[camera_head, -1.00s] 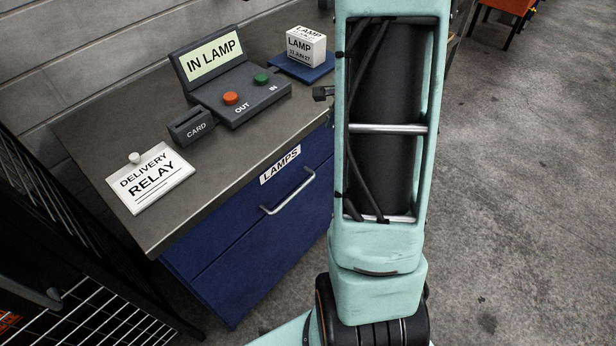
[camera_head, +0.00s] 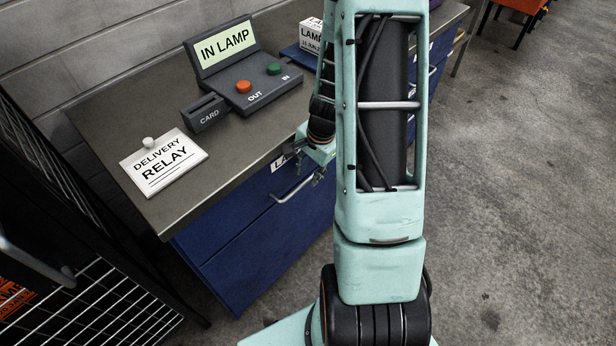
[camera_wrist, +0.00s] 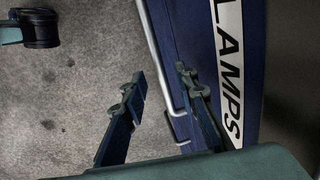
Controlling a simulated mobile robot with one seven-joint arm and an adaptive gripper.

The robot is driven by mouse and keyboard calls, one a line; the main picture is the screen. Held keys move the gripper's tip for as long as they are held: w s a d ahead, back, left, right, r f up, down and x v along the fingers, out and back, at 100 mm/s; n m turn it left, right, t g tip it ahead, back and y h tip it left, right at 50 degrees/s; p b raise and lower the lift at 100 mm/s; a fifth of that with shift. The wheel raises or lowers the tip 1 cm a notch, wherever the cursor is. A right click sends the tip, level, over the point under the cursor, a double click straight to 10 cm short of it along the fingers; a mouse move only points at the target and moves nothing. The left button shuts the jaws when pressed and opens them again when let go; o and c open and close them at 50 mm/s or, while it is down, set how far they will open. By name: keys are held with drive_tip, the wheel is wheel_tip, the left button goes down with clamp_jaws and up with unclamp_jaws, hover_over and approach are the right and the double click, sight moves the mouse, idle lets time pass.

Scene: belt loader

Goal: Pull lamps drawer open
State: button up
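The lamps drawer (camera_head: 245,222) is the blue front under the counter, shut as far as I can see. Its white LAMPS label (camera_head: 279,163) is partly hidden by my arm, and shows in full in the wrist view (camera_wrist: 229,70). Its silver bar handle (camera_head: 289,193) sits below the label. My gripper (camera_wrist: 160,79) is open, one finger on each side of the handle (camera_wrist: 157,56) as seen in the wrist view. Whether the fingers touch the bar I cannot tell. In the head view my gripper is just at the handle's right end, partly hidden by my arm.
On the counter (camera_head: 120,130) stand a control box with an IN LAMP sign (camera_head: 225,47), a card reader (camera_head: 207,113), a DELIVERY RELAY plate (camera_head: 163,165) and a lamp box (camera_head: 310,35). A wire rack (camera_head: 105,310) stands at the left. Floor to the right is open.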

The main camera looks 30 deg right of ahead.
drive_tip(key=shift+w+f, duration=0.2)
drive_tip(key=shift+f, duration=0.7)
clamp_jaws()
